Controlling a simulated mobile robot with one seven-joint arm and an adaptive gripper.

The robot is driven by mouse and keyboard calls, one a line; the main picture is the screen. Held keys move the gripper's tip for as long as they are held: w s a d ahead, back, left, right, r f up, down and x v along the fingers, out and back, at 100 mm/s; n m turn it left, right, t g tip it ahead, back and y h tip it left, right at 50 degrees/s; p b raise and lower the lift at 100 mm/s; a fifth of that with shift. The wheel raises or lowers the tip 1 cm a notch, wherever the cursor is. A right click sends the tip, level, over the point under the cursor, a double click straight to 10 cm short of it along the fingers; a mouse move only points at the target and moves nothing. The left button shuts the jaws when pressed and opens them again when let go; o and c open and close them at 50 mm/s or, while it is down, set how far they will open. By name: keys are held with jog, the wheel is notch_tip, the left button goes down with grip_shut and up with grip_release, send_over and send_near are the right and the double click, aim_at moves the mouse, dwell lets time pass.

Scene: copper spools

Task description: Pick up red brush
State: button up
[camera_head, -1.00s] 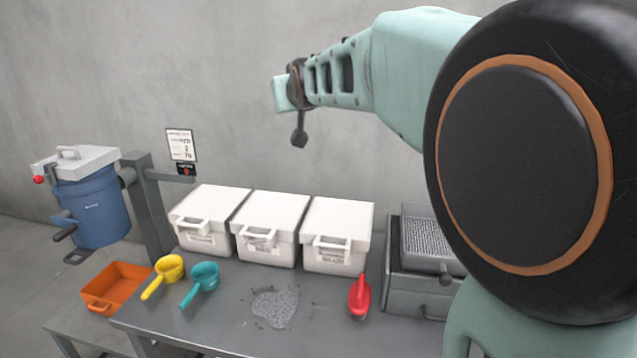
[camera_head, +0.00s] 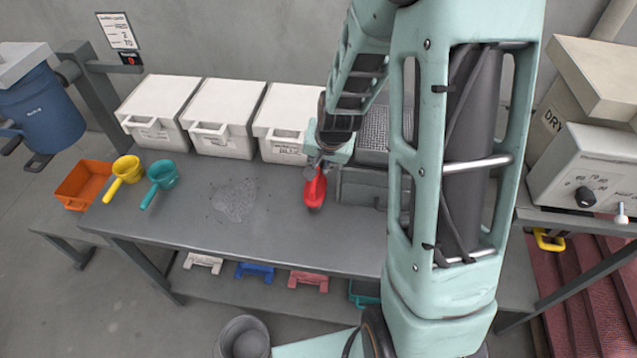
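The red brush (camera_head: 315,191) lies on the grey table, right of a patch of grey granules, in front of the rightmost white bin. My gripper (camera_head: 318,164) is directly above and behind the brush, at its handle end. The fingers are dark and small in this view. I cannot tell whether they touch the handle or how far apart they are. The handle end is partly hidden by the gripper.
White bins (camera_head: 222,118) stand along the table's back. A yellow scoop (camera_head: 122,178), a teal scoop (camera_head: 160,180) and an orange tray (camera_head: 82,186) are at left. A grey sieve box (camera_head: 362,188) sits close right of the brush. The table's front middle is clear.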

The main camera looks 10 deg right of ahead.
aim_at(315, 178)
jog(key=x, duration=0.5)
jog(key=shift+f, duration=0.1)
jog(key=shift+s+p+x, duration=0.15)
jog(key=shift+p+x, duration=0.2)
jog(key=shift+x, duration=1)
jog(key=shift+s+p+x, duration=0.15)
jog(key=shift+p+x, duration=0.2)
jog(key=shift+x, duration=0.95)
jog(key=shift+a+f, duration=0.1)
jog(key=shift+f, duration=0.05)
grip_shut()
